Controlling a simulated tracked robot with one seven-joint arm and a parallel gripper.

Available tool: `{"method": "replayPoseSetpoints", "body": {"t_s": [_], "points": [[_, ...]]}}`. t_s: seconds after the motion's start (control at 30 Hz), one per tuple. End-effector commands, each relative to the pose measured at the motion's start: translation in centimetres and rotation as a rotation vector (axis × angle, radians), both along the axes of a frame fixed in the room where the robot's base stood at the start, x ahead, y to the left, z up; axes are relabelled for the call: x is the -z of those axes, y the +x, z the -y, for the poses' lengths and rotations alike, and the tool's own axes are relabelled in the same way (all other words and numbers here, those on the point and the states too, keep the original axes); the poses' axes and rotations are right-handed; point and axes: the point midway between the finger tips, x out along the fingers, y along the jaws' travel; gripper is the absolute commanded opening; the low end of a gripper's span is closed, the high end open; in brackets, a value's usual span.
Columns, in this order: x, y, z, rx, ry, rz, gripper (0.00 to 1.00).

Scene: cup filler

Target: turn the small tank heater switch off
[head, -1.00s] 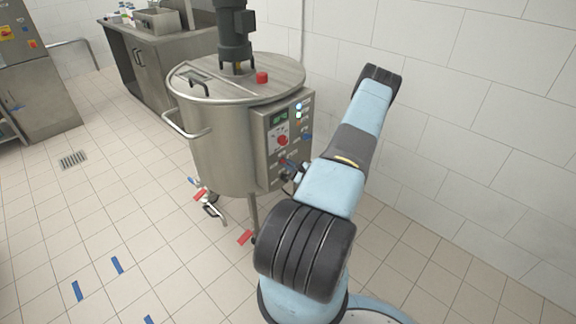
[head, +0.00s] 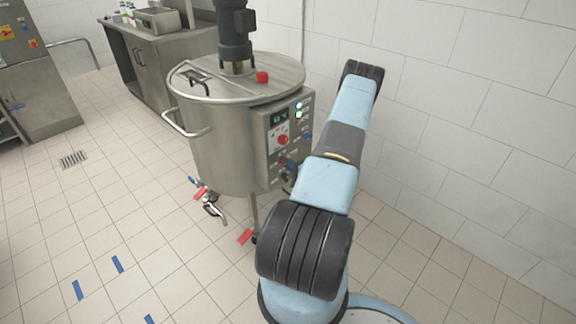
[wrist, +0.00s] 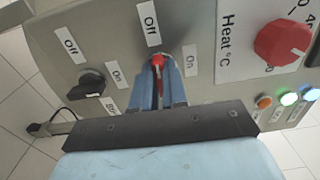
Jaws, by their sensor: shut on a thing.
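The steel tank (head: 222,140) stands on legs with a control box (head: 277,140) on its right side. In the wrist view, a small red switch (wrist: 158,62) sits on the panel between an Off label (wrist: 149,22) and an On label (wrist: 190,60). My gripper (wrist: 158,82) is shut on this red switch, with its blue fingers on either side. The fingers hide most of the switch, so its exact setting is hard to read. In the head view, my arm hides much of the gripper at the lower panel.
A black switch (wrist: 88,82) with its own Off and On labels is to the left. A red Heat °C dial (wrist: 283,43) is to the right, near several coloured buttons or lights (wrist: 288,99). A tiled wall (head: 470,120) stands close to the right of my arm.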

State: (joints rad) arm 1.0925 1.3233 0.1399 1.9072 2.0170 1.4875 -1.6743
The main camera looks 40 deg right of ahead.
Motion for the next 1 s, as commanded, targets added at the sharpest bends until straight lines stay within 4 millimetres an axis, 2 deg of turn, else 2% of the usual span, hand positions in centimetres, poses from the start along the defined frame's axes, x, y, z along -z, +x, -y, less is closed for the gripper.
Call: {"method": "replayPoseSetpoints", "body": {"t_s": [0.03, 0.63, 0.67, 0.7, 0.9, 1.0], "points": [[0.47, -0.2, -0.45, -0.005, -0.006, -0.009, 0.0], [0.6, -0.25, -0.45, -0.005, -0.043, -0.01, 0.0], [0.61, -0.25, -0.45, -0.005, -0.042, -0.01, 0.15], [0.57, -0.24, -0.43, -0.005, -0.043, -0.01, 0.19], [0.36, -0.14, -0.25, -0.003, -0.045, -0.004, 0.38], [0.28, -0.1, -0.18, -0.002, -0.045, -0.002, 0.38]]}}
